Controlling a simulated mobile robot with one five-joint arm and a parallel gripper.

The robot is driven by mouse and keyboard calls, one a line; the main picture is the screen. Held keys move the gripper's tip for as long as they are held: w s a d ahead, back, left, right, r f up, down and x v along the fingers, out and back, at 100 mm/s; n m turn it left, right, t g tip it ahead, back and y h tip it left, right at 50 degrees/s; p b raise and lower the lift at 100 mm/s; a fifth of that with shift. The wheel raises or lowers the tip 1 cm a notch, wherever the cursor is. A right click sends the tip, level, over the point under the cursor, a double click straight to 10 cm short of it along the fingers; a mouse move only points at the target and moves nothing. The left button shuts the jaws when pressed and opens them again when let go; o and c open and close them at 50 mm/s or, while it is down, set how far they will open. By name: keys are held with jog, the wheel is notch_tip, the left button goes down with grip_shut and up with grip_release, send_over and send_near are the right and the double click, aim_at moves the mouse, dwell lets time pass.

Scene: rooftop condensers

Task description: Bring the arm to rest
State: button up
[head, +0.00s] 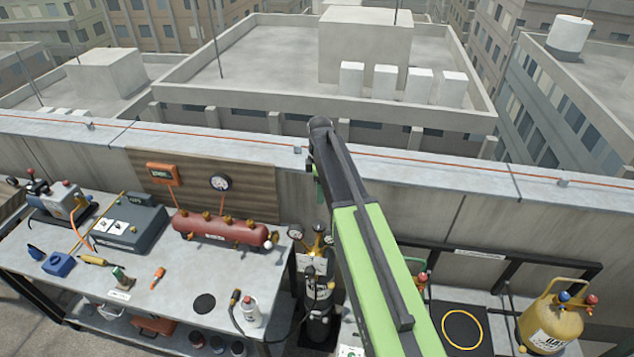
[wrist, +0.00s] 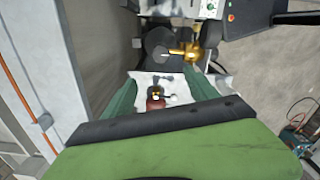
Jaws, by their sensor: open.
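My arm, green with black edging, rises across the head view from the bottom right. Its dark far end stands in front of the parapet, above the floor between the bench and the yellow cylinder. In the wrist view my gripper (wrist: 162,76) shows as two dark green fingers set apart beyond a black band and a green housing. It is open. A white surface and a small dark red object (wrist: 155,104) show between the fingers, seemingly beyond them; I see no grip on it.
A grey workbench (head: 180,290) at left carries a red tank (head: 218,228), a grey case (head: 130,238) and small tools. A dark cylinder (head: 320,318) stands beside the arm. A yellow cylinder (head: 552,322) stands at far right. A concrete parapet (head: 240,150) with an orange cable runs behind.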

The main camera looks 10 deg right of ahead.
jog(key=shift+s, duration=0.1)
jog(key=s+m, duration=1.5)
jog(key=s, duration=0.4)
notch_tip(320, 180, down, 22)
jog(key=s+m+b, duration=0.1)
jog(key=s+b, duration=0.1)
jog(key=b, duration=2)
jog(key=shift+s+a+f+m, duration=0.15)
jog(key=shift+s+a+m, duration=0.15)
jog(key=shift+s+a, duration=0.1)
jog(key=shift+c, duration=0.2)
